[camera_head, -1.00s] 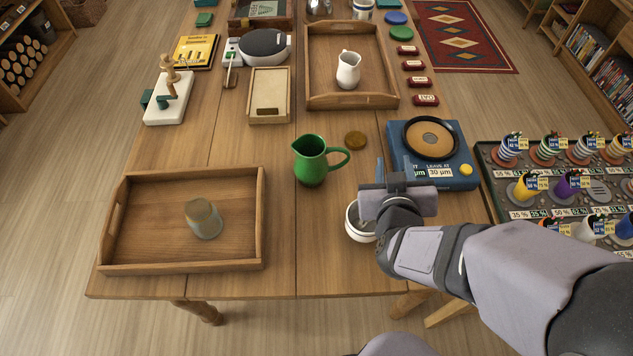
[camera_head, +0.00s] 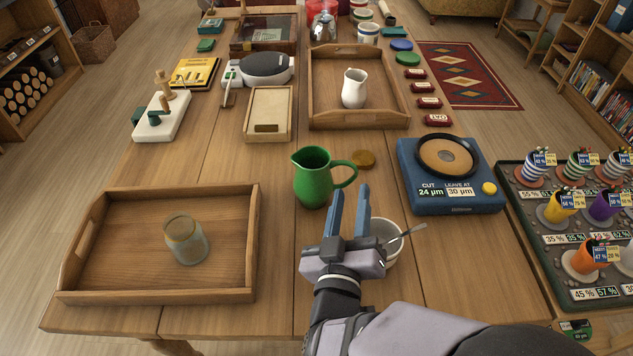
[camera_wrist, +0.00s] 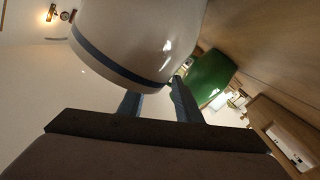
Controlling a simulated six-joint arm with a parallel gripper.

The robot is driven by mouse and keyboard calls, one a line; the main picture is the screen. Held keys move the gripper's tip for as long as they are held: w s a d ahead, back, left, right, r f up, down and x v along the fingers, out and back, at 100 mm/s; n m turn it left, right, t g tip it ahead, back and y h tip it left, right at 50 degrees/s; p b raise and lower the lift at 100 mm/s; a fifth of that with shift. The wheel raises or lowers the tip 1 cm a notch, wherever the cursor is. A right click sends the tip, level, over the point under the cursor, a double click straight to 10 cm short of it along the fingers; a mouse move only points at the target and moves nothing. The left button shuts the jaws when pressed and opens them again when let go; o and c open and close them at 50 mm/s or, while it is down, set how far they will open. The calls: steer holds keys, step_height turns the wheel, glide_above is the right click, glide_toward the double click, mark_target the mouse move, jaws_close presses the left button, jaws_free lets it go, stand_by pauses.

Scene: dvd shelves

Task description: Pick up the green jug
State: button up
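The green jug (camera_head: 314,178) stands upright on the table in the head view, its handle pointing right. In the wrist view its green side (camera_wrist: 211,78) shows beyond the fingers. My gripper (camera_head: 348,205) is open and empty, just in front of the jug and a little to its right. Its two blue fingers point toward the back of the table, apart from the jug. The fingers also show in the wrist view (camera_wrist: 157,92).
A white bowl (camera_head: 392,252) with a spoon stands right beside my gripper and looms large in the wrist view (camera_wrist: 130,40). A blue device (camera_head: 460,203) stands to the right. A wooden tray (camera_head: 230,205) with a glass jar (camera_head: 186,240) lies left. A brown disc (camera_head: 363,159) lies behind the jug's handle.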

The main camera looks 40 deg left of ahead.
mark_target(325, 179)
steer(key=shift+x, duration=3)
steer(key=shift+s+a, duration=0.1)
steer(key=shift+a, duration=0.05)
jaws_close()
steer(key=shift+r, duration=0.2)
